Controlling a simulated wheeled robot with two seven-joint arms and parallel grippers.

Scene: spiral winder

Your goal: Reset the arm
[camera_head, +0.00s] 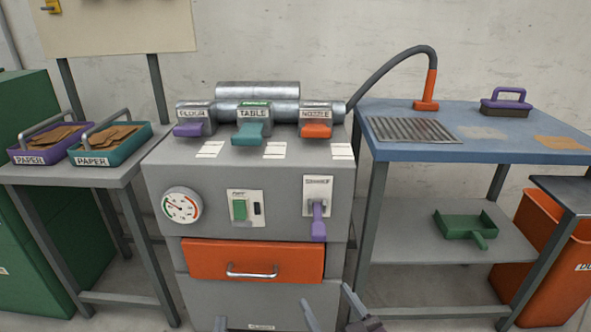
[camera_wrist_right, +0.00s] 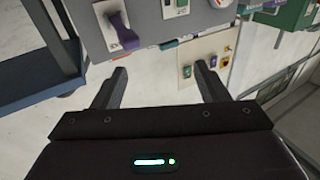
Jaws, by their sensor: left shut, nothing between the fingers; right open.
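My right gripper (camera_head: 327,298) is at the bottom edge of the head view, in front of the grey winding machine (camera_head: 165,165) and right of its orange drawer (camera_head: 205,258). Its two fingers are spread and nothing is between them; the right wrist view also shows the open gripper (camera_wrist_right: 162,76). Most of both arms is out of view.
Purple (camera_head: 188,130), teal (camera_head: 248,133) and orange (camera_head: 316,130) levers sit on top of the machine. A purple front lever (camera_head: 318,222) hangs down. A blue table (camera_head: 480,150) stands right; paper trays (camera_head: 42,142) stand left. The drawer is shut.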

